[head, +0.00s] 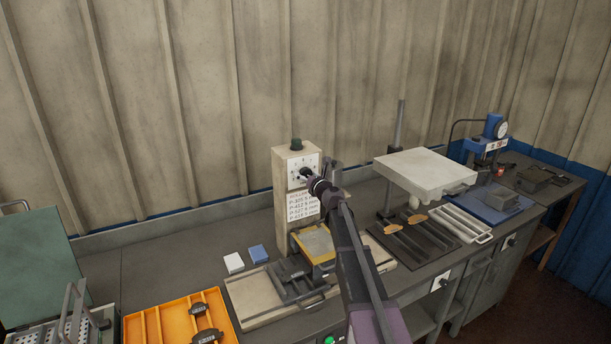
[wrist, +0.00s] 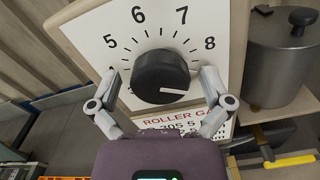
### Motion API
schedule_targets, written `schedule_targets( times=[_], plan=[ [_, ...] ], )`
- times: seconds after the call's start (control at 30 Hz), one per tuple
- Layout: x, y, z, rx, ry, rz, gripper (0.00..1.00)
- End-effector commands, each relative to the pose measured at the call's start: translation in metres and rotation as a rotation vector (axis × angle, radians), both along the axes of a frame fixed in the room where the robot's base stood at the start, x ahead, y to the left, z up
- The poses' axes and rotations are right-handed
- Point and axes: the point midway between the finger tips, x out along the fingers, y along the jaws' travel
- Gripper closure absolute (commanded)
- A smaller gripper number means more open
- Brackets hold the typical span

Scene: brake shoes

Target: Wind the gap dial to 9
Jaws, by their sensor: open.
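The gap dial is a black round knob (wrist: 160,77) on a white plate (head: 297,163) on the beige machine column. Numerals 5, 6, 7 and 8 show around its top in the wrist view. The knob's white pointer line points right and very slightly down, past the 8, towards my right finger. The numeral there is hidden. My gripper (wrist: 160,82) is open, with one finger on each side of the knob and a visible gap to it. In the head view, my gripper (head: 314,184) is at the plate and covers part of it.
A lettered sign (head: 302,205) is below the dial. A dark pot-like cylinder (wrist: 290,60) stands right of the plate. Below are a tray with a black part (head: 291,279) and an orange bin (head: 160,325). A pale raised slab (head: 425,170) stands to the right.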

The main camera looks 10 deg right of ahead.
Motion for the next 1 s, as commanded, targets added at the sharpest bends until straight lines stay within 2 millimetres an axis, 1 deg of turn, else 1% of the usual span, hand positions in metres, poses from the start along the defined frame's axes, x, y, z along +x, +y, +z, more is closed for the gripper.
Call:
schedule_targets(
  times=[0.27, 0.47, 0.67, 1.0],
  plan=[
    [-0.002, -0.001, 0.000, -0.001, 0.000, 0.000, 0.00],
    [-0.013, -0.004, 0.000, -0.001, 0.000, -0.001, 0.00],
    [-0.038, -0.011, 0.000, -0.001, 0.000, -0.001, 0.00],
    [-0.090, -0.028, 0.000, -0.001, 0.000, -0.001, 0.00]
  ],
)
